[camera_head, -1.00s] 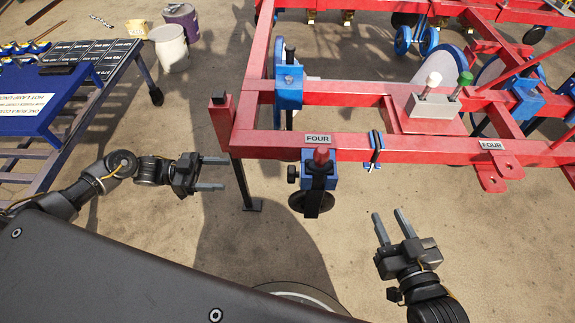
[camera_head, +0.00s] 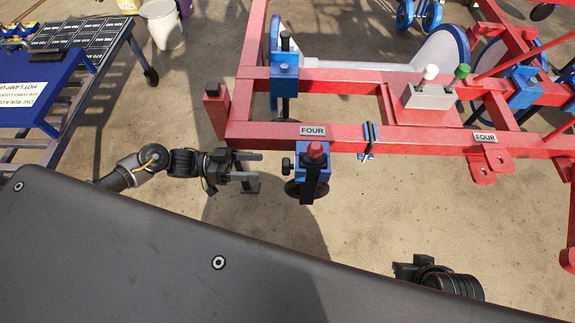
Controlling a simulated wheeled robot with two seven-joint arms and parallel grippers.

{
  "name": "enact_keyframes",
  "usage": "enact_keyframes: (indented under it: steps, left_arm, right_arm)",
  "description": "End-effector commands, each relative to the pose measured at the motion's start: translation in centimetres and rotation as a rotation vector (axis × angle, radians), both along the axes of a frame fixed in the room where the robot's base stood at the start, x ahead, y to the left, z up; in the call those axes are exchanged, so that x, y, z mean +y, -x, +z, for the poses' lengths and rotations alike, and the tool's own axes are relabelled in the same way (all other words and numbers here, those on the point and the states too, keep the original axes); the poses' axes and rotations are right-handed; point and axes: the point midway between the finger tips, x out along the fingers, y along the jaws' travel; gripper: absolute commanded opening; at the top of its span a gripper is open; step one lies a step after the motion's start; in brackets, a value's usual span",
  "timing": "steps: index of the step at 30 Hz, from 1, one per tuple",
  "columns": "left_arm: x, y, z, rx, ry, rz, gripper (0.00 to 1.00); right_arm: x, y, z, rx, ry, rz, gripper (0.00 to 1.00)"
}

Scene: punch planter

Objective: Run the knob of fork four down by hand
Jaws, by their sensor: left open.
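A blue fork bracket (camera_head: 324,188) hangs on the front red beam beside a FOUR label (camera_head: 312,130). It has a red cap (camera_head: 315,150) on top and a small black knob (camera_head: 287,166) on its left side. A dark wheel shows partly behind its lower end. My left gripper (camera_head: 257,170) is open and empty just left of the black knob, its fingers pointing right, with a small gap to the knob in the picture. My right gripper (camera_head: 415,268) shows only in part at the lower right; its fingers cannot be made out.
The red frame (camera_head: 440,138) spans the upper right, with a grey lever box (camera_head: 430,98) on it. A second FOUR label (camera_head: 485,137) is farther right. A blue bench (camera_head: 45,90) stands left, with a white bucket (camera_head: 162,25) behind.

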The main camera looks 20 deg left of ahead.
Motion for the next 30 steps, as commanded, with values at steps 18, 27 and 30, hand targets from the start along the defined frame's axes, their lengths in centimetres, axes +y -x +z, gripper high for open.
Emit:
enact_keyframes:
  steps: [18, 27, 30]
  left_arm:
    - [-8.3, -2.2, 0.1, -0.001, 0.001, -0.002, 0.64]
    - [-8.5, -2.2, 0.1, -0.001, 0.001, -0.003, 0.61]
    - [-8.5, -2.2, 0.1, -0.002, 0.001, -0.003, 0.48]
  right_arm:
    - [0.4, -0.8, 0.1, -0.046, -0.009, 0.011, 0.36]
    - [0.5, -0.9, 0.2, -0.050, -0.010, 0.013, 0.36]
    - [0.5, -0.9, 0.2, -0.050, -0.010, 0.013, 0.36]
